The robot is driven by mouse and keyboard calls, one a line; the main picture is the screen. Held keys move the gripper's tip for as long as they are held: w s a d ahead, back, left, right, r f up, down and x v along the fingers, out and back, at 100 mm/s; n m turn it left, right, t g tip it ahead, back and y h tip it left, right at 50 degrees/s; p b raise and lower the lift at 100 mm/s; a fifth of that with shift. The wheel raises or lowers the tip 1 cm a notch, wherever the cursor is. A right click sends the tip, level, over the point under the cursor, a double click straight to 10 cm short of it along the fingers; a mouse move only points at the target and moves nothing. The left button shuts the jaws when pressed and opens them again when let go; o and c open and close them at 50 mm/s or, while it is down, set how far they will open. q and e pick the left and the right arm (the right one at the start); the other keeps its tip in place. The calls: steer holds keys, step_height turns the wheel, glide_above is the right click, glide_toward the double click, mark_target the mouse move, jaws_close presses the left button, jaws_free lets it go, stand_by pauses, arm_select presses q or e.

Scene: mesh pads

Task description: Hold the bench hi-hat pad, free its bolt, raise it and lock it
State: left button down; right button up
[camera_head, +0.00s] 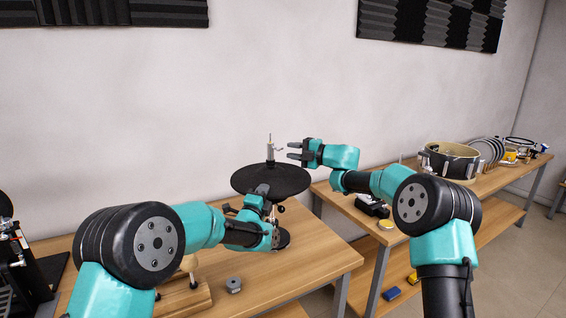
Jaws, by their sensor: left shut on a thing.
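The black round hi-hat pad (272,178) sits level on a stand on the bench, with a pale clutch and bolt (270,150) standing up from its centre. My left gripper (262,193) is shut on the pad at its near edge; the exact grip is partly hidden by the gripper itself. My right gripper (293,150) is open, pointing left, with its fingertips just right of the bolt and above the pad. The fingers look empty and apart from the bolt. The stand's base (283,240) shows partly behind my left gripper.
The wooden bench (315,262) has a small grey cylinder (233,285) and a wooden stand (185,296) at the front. A black device stands at far left.

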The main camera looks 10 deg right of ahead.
mark_target(282, 149)
steer(key=shift+x, duration=1.8)
steer(key=shift+c, duration=0.3)
jaws_close()
